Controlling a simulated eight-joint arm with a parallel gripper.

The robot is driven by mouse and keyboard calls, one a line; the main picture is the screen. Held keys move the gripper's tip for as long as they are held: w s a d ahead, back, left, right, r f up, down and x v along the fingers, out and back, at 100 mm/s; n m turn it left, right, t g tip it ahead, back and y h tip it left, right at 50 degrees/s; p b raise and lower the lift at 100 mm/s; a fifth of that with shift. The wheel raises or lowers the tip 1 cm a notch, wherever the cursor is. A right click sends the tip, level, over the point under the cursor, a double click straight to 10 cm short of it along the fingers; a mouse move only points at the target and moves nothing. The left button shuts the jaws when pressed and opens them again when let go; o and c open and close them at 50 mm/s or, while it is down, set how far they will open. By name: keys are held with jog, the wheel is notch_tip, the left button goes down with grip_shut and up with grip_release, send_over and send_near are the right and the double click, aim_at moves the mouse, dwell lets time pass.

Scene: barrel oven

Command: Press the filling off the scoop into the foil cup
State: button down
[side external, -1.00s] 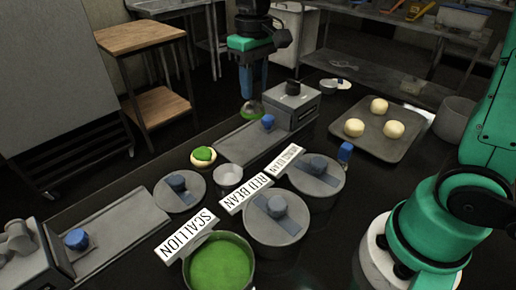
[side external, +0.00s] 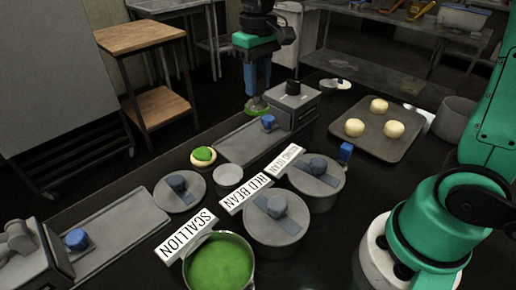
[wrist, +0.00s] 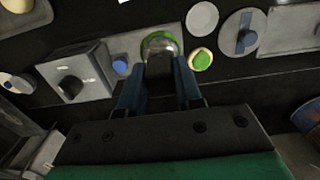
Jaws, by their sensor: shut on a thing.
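My gripper (side external: 257,95) is shut on the scoop (side external: 258,105), which shows green at its head; in the wrist view the scoop (wrist: 158,43) sits just beyond my fingertips. How much filling it holds is unclear. A pale round piece with green filling on it (side external: 203,156) lies on the counter, left of and nearer the camera than the scoop, apart from it. It also shows in the wrist view (wrist: 201,59), right of the scoop. Any foil cup under it cannot be made out. The scallion pot (side external: 221,264) holds green filling, uncovered.
A small white bowl (side external: 228,177) stands near the filled piece. Lidded pots (side external: 317,178) stand beside name signs (side external: 250,194). A grey box with a black knob (side external: 292,100) is close right of my gripper. A tray with dough balls (side external: 378,150) lies at the right.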

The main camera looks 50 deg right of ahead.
jog(key=shift+w+a+f, duration=0.1)
jog(key=shift+a+f, duration=1.25)
jog(key=shift+f, duration=0.6)
jog(key=shift+w+a+f, duration=0.1)
jog(key=shift+a+f, duration=1.2)
jog(key=shift+f, duration=0.7)
jog(key=shift+a+f, duration=1.35)
jog(key=shift+f, duration=0.6)
jog(key=shift+f, duration=0.75)
notch_tip(320, 180, up, 7)
